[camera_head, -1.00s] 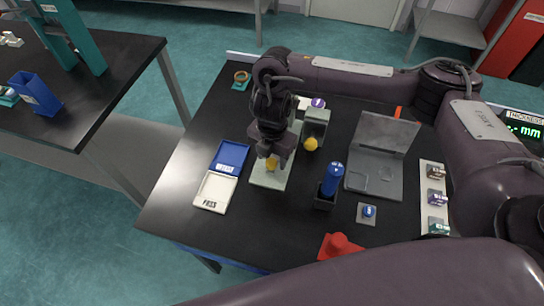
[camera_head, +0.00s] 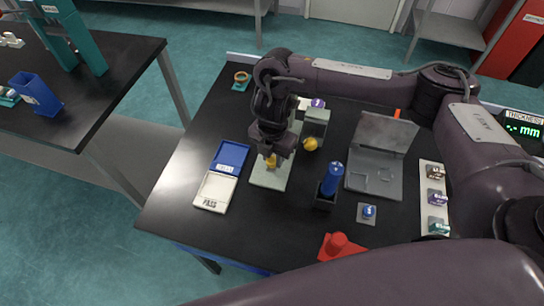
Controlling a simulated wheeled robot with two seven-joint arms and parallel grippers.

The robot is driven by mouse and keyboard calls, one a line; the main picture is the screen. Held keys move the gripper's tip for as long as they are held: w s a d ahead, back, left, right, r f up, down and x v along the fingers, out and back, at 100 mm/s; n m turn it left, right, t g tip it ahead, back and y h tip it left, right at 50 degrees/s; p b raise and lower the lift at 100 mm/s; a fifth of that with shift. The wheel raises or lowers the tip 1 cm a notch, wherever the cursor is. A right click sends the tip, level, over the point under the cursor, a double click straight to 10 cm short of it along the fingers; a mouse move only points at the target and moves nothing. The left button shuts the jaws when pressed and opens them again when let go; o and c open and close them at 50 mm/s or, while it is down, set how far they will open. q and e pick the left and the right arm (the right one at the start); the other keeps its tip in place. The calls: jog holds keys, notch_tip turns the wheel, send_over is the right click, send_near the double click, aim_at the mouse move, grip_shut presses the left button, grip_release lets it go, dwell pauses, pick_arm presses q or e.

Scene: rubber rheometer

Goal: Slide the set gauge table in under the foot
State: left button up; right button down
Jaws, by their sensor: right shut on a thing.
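My right gripper (camera_head: 271,155) points down over the pale green base plate (camera_head: 268,180) of a gauge stand near the table's middle. It is shut on a small yellow piece (camera_head: 271,162), mostly hidden by the fingers. The gauge stand (camera_head: 316,121) with a grey-green block stands just right of the gripper, and a yellow knob (camera_head: 310,144) sits at its front. The foot cannot be made out behind my wrist. My left gripper is not in view.
A blue and white tray marked PASS (camera_head: 214,190) lies left. A blue cylinder in a black holder (camera_head: 331,180), a grey hinged device (camera_head: 376,170), a small blue button (camera_head: 369,211) and a red piece (camera_head: 340,246) stand right and front. The front-left tabletop is clear.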

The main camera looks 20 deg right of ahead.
jog(key=w+d, duration=0.1)
jog(key=w, duration=0.1)
jog(key=shift+w+d+r, duration=0.1)
jog(key=shift+w+d, duration=0.25)
jog(key=shift+w, duration=0.05)
jog(key=c, duration=1.6)
grip_release()
jog(key=shift+r, duration=0.1)
jog(key=o, duration=0.5)
notch_tip(320, 180, up, 8)
jog(key=shift+f+p, duration=0.2)
jog(key=shift+p, duration=0.25)
